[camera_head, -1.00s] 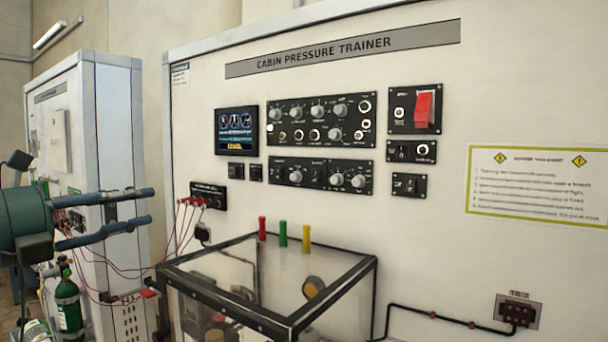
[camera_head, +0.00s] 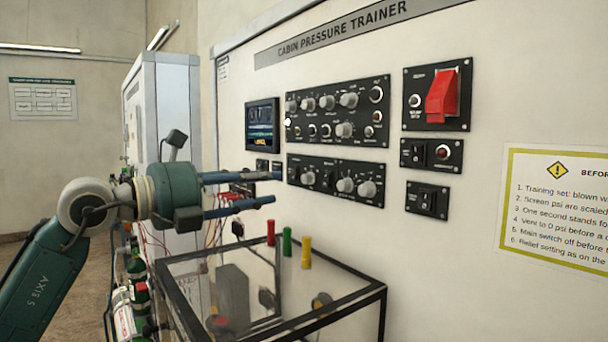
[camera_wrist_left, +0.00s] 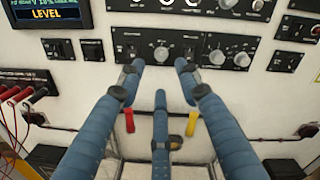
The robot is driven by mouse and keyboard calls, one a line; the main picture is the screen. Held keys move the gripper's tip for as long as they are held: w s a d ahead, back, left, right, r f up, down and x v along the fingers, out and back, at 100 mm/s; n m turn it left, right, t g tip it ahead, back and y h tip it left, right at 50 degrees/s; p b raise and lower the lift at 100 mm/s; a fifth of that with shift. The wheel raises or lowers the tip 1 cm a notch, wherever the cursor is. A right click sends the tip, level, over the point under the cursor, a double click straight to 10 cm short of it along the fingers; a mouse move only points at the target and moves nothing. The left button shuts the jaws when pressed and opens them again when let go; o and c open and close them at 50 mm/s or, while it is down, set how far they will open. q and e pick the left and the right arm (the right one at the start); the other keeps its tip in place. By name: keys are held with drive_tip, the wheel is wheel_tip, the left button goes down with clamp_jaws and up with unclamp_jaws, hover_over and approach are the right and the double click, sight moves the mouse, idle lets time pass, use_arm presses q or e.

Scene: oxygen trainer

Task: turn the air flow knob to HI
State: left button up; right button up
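The lower black control panel (camera_head: 326,172) on the trainer's wall carries several grey knobs, one at its left end (camera_head: 307,178) and two toward its right. Their labels are too small to read, so I cannot tell which is the air flow knob. My left gripper (camera_head: 275,188) is open and empty, its blue fingers pointing at the left end of this panel. In the left wrist view, one grey knob (camera_wrist_left: 161,53) shows between the spread fingertips, beyond them. I see no clear contact with it. My right gripper is not in view.
Below the panel is a clear box with a black frame (camera_head: 330,318), with red, green and yellow pegs (camera_head: 287,242) at its back. A larger knob panel (camera_head: 340,112) is above. A red guarded switch (camera_head: 441,96) is at upper right. Red leads (camera_wrist_left: 15,95) hang at left.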

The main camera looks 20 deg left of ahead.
sight(304, 179)
use_arm(q)
drive_tip(key=p+x, duration=0.2)
drive_tip(key=x, duration=0.3)
drive_tip(key=shift+w+d+r, duration=0.15)
drive_tip(key=shift+w+r, duration=0.05)
drive_tip(key=p+x, duration=0.1)
drive_tip(key=x, duration=0.2)
drive_tip(key=shift+s+f, duration=0.1)
drive_tip(key=shift+f, duration=0.05)
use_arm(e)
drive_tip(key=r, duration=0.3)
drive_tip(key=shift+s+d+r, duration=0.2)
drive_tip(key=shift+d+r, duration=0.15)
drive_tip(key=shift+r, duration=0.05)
use_arm(q)
drive_tip(key=shift+c, duration=0.3)
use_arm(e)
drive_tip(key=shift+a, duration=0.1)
use_arm(q)
drive_tip(key=shift+f, duration=0.1)
clamp_jaws()
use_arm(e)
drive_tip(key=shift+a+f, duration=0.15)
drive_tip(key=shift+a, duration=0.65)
